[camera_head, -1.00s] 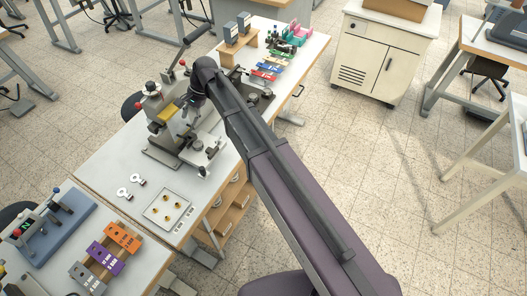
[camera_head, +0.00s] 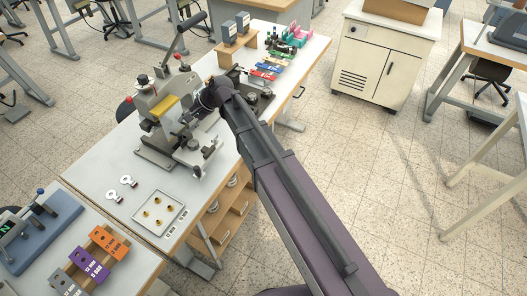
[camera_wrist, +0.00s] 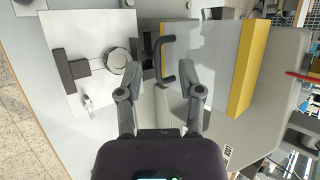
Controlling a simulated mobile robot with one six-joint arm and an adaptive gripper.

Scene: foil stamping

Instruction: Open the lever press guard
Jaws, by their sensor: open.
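The lever press (camera_head: 150,128) stands on the white bench in the head view, with a yellow part on its front and a long lever rising at its back. In the wrist view a dark U-shaped handle (camera_wrist: 162,50) sits on a pale panel, seemingly the guard (camera_wrist: 205,60), edged by a yellow bar (camera_wrist: 250,65). My gripper (camera_wrist: 161,76) is open, with its two fingers apart on either side of the handle's lower end. I cannot tell whether they touch it. In the head view my arm hides part of the press front and the gripper is mostly hidden.
A tray with brass pieces (camera_head: 176,212) and two small metal parts lie in front of the press. Coloured blocks (camera_head: 262,75) and a wooden stand (camera_head: 236,50) are behind it. A second table with orange and purple blocks is at lower left.

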